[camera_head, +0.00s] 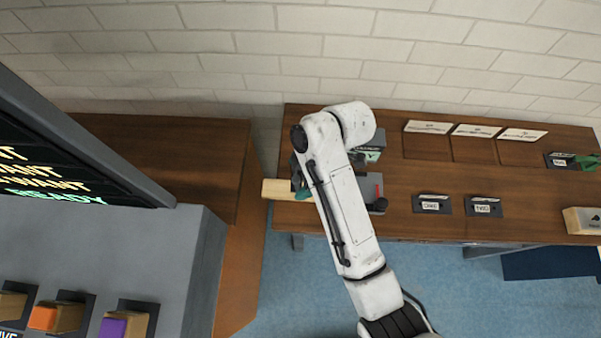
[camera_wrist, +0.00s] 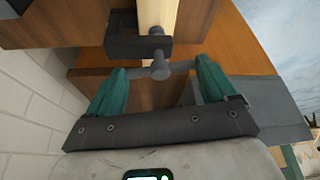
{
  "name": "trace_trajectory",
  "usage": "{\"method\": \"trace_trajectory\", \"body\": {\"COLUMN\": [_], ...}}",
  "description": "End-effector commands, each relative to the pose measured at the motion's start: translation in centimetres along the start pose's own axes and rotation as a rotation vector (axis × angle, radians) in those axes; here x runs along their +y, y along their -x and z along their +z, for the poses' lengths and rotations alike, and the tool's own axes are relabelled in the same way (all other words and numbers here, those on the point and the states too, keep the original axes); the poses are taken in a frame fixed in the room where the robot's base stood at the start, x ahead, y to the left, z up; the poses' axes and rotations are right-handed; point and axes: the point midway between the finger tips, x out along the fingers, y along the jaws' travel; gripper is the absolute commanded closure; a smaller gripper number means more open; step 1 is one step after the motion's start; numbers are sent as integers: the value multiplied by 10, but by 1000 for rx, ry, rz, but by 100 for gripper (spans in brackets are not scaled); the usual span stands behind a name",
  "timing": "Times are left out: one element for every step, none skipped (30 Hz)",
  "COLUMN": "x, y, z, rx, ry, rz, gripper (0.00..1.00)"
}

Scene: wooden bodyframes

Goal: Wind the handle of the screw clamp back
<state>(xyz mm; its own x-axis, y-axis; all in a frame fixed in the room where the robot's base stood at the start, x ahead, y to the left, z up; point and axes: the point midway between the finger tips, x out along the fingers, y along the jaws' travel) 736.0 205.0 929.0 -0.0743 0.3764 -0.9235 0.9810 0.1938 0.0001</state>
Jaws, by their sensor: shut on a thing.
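The screw clamp (camera_wrist: 125,46) is a dark grey frame around a pale wooden bar (camera_wrist: 157,12) in the wrist view. A screw with a round end comes out of it towards my gripper. Its handle (camera_wrist: 181,66) is a thin grey crossbar through that end. My gripper (camera_wrist: 162,72) has teal fingers, one at each end of the crossbar, and is shut on it. In the head view the pale bar (camera_head: 276,189) sticks out past the left edge of the workbench. My arm hides the clamp there, and only a bit of my gripper (camera_head: 301,178) shows.
The brown workbench (camera_head: 420,180) carries label plates (camera_head: 428,127), small dark holders (camera_head: 431,204) and a light box (camera_head: 581,220) to the right. A grey cabinet with a screen (camera_head: 60,150) and coloured blocks (camera_head: 125,325) stands at the left. Blue floor (camera_head: 400,290) is clear in front.

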Motion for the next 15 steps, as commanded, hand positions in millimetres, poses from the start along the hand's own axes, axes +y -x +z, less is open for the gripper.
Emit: {"method": "trace_trajectory", "body": {"x": [0, 0, 1, 1, 1, 2, 2, 3, 3, 3, 3, 4, 4, 4, 4], "y": [-2, -2, -1, -2, -2, -2, -2, -2, -2, -2, -2, -2, -2, -2, -3], "z": [2, 1, 1, 1, 1, 1, 1, 1, 1, 1, 1, 0, 0, 1, 0], "rx": [-1, -1, -1, -1, -1, -1, -1, -1, -2, -1, -1, -1, -1, -1, -1], "ry": [37, 64, 99, 126, 151, 187, 214, 240, 276, 301, 327, 363, 389, 415, 450], "rz": [-20, -31, -45, -56, -68, -83, -93, -103, -119, -130, -141, -155, -166, -177, -192], "gripper": [45, 45, 45, 45, 45, 45, 45, 45, 45, 45, 45, 45, 45, 45, 45]}}
